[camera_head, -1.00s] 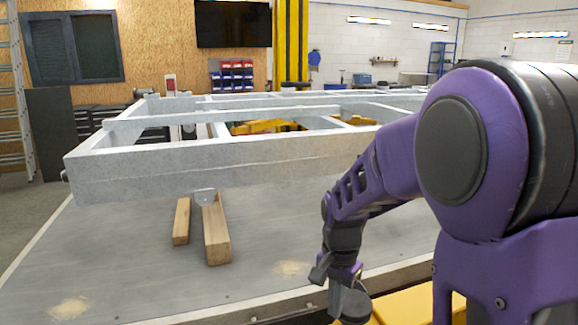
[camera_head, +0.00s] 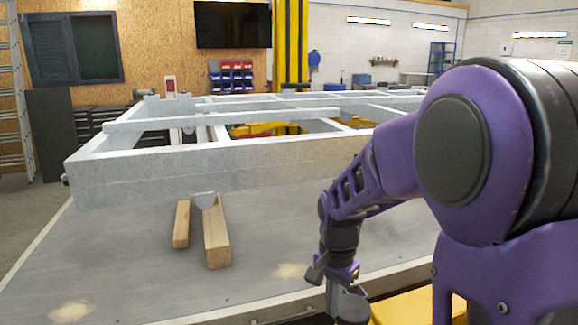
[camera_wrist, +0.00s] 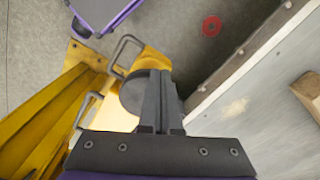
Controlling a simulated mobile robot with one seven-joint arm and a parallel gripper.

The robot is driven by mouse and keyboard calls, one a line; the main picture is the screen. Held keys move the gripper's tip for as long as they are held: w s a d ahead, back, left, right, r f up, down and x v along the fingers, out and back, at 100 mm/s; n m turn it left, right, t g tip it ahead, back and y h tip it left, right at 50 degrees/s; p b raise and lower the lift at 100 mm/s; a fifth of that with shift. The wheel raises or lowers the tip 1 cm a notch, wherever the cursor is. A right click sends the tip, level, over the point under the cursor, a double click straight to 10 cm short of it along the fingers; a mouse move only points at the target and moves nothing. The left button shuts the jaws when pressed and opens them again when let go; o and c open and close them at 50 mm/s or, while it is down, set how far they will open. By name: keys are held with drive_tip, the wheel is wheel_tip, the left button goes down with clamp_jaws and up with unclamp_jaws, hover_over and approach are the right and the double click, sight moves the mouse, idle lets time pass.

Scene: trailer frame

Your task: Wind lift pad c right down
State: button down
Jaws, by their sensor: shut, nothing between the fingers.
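A round dark pad (camera_wrist: 134,94), which looks like a lift pad, sits above a yellow lift arm (camera_wrist: 122,118) in the wrist view. I cannot read a letter on it, so I cannot tell if it is pad c. My gripper (camera_wrist: 163,78) has its two dark fingers together, with nothing seen between them. The fingers overlap the pad's right side in the picture; I cannot tell if they touch it. In the head view my gripper (camera_head: 336,285) is low, by the table's front edge, above yellow metal (camera_head: 410,306).
The grey trailer frame (camera_head: 180,172) stands above a grey deck (camera_head: 120,245), with wooden blocks (camera_head: 216,235) under it. The deck's edge (camera_wrist: 245,70) runs close to the right of my fingers. A red ring (camera_wrist: 211,26) marks the open floor. Yellow metal (camera_wrist: 50,115) fills the left.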

sight(347, 317)
wheel_tip(347, 317, up, 4)
drive_tip(key=p, duration=0.2)
drive_tip(key=shift+r+p, duration=0.15)
drive_tip(key=shift+p, duration=0.15)
drive_tip(key=shift+s, duration=0.1)
drive_tip(key=s+d+f+b, duration=0.1)
drive_tip(key=f+b, duration=0.1)
drive_tip(key=d+f+b, duration=0.1)
drive_tip(key=f+b, duration=0.1)
drive_tip(key=b, duration=0.1)
drive_tip(key=s+d+f+b, duration=0.1)
drive_tip(key=f+b, duration=0.1)
drive_tip(key=shift+s+d+f, duration=0.1)
drive_tip(key=shift+s+d, duration=0.05)
drive_tip(key=shift+s, duration=0.15)
idle(0.4)
drive_tip(key=shift+w, duration=0.25)
idle(0.6)
drive_tip(key=shift+w+a, duration=0.15)
drive_tip(key=shift+a, duration=0.1)
